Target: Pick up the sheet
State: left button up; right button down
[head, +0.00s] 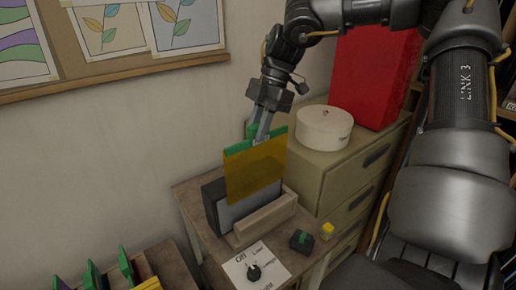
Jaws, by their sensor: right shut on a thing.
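A translucent amber sheet (256,176) with a green edge along its top hangs upright over a dark grey device with a wooden front (268,222). My right gripper (258,136) is above it, fingers pointing down and shut on the sheet's top edge. The sheet's lower edge overlaps the device in the picture; I cannot tell whether it is clear of the slot. My left gripper is not in view.
A panel with a knob (254,272) lies in front of the device. A small dark box with a green top (301,240) and a yellow-capped jar (326,231) stand to its right. A white round tin (324,128) and red box (374,75) stand on drawers. Several coloured sheets stand in a rack (127,265) at lower left.

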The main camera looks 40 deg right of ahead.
jog(key=shift+r, duration=3)
jog(key=shift+a, duration=0.15)
